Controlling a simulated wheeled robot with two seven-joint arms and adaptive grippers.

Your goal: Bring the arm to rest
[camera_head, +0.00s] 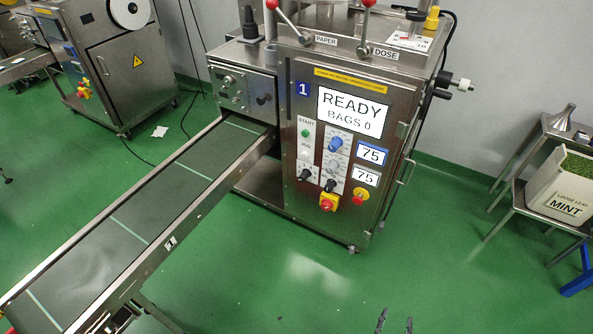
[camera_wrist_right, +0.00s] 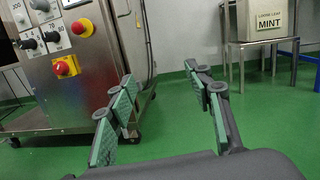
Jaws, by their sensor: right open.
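My right gripper (camera_head: 395,322) shows only its dark fingertips at the bottom edge of the head view, over the green floor. In the right wrist view my right gripper (camera_wrist_right: 161,85) has its two green-padded fingers spread apart, with nothing between them. It is clear of the steel machine and of the stool. My left gripper is not in the head view.
The steel teabag machine (camera_head: 300,220) reads READY, BAGS 0. Its conveyor (camera_head: 145,215) runs down to the lower left. A white MINT bin (camera_head: 558,195) sits on a steel stand (camera_head: 520,205) at right. A second machine (camera_head: 125,75) stands at upper left.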

